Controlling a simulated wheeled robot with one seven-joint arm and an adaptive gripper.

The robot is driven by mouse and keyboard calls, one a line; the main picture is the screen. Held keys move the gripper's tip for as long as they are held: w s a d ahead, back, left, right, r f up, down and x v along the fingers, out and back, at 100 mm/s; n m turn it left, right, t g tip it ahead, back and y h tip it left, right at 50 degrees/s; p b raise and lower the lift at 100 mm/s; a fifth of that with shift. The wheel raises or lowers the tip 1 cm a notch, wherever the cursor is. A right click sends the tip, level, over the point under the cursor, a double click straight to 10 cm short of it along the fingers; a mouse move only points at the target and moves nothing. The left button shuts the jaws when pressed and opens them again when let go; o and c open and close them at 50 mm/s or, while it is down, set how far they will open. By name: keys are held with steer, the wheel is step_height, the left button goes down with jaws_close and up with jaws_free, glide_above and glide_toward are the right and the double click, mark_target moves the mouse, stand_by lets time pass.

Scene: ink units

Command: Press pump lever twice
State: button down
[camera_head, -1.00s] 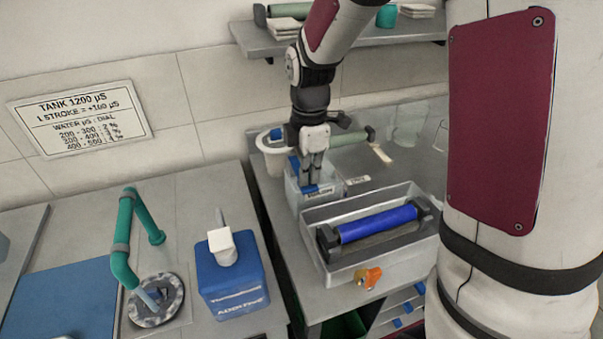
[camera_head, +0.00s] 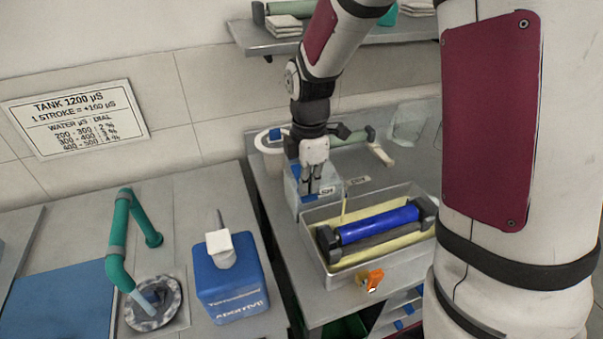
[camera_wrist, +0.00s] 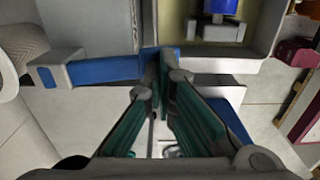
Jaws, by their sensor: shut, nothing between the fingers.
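A pale box-shaped pump unit (camera_head: 299,203) stands at the left end of the metal tray. Its blue lever (camera_head: 327,190) shows at the fingertips; in the wrist view the blue lever bar (camera_wrist: 105,70) runs crosswise by the tips. My gripper (camera_head: 312,191) points down over the unit, fingers together and empty. The fingertips (camera_wrist: 160,62) look to be at the bar, but whether they touch it I cannot tell. A thin yellowish stream (camera_head: 343,203) shows above the tray's left rear corner.
The metal tray (camera_head: 384,269) holds a blue roller (camera_head: 378,225) over yellowish liquid, with an orange tap (camera_head: 370,281) in front. A blue additive container (camera_head: 232,287) and green pipe (camera_head: 119,235) stand left. A wall sign (camera_head: 75,118) reads "1 stroke". My arm column fills the right.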

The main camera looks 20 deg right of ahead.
steer(key=shift+r+p, duration=1.3)
steer(key=shift+r, duration=0.9)
steer(key=shift+f, duration=0.15)
steer(key=shift+f+b, duration=0.7)
steer(key=shift+f, duration=1.4)
steer(key=shift+r, duration=0.15)
steer(key=shift+r+p, duration=1.25)
steer(key=shift+r, duration=0.8)
steer(key=shift+r, duration=0.1)
